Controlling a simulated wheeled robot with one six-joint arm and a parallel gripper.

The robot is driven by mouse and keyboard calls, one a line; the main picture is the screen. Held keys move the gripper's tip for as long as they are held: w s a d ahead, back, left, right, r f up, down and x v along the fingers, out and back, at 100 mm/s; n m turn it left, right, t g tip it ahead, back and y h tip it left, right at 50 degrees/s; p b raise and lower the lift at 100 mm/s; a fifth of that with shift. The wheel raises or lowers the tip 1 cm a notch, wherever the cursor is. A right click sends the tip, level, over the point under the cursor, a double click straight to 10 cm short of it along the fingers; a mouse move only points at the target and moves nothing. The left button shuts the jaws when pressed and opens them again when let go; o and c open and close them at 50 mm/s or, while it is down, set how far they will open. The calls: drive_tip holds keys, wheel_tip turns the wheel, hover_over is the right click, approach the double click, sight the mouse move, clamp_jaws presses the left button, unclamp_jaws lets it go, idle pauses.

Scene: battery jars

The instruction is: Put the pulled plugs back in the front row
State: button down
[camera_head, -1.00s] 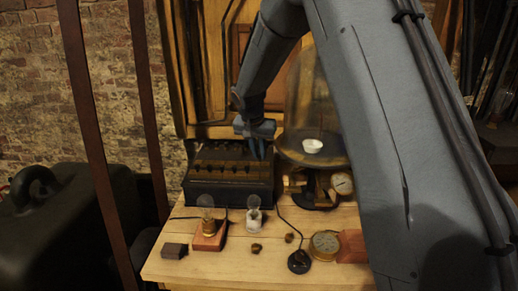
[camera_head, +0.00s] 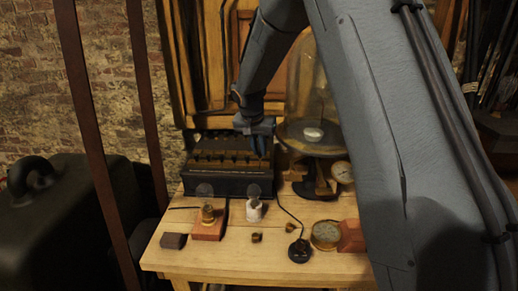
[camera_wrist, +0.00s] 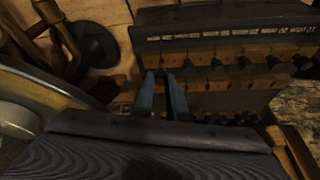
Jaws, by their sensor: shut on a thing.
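The dark plug box (camera_head: 228,186) stands at the back of the table with its lid up. It also shows in the wrist view (camera_wrist: 222,28), with a front row of brass blocks and dark-headed plugs (camera_wrist: 243,62) near its pale labelled edge. A second row of plugs (camera_wrist: 238,118) lies behind. My gripper (camera_head: 260,150) is over the box's right end in the head view. In the wrist view its blue fingers (camera_wrist: 161,82) point down at the end of the front row. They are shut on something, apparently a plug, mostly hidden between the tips.
Two small brownish pieces (camera_head: 256,238) (camera_head: 291,227) lie on the table (camera_head: 210,262). A glass bell jar (camera_head: 306,85) is right of my gripper.

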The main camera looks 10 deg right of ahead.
drive_tip(key=shift+f+b, duration=1)
drive_tip(key=shift+f, duration=0.1)
idle(0.8)
drive_tip(key=c, duration=1.6)
unclamp_jaws()
drive_tip(key=shift+c, duration=0.2)
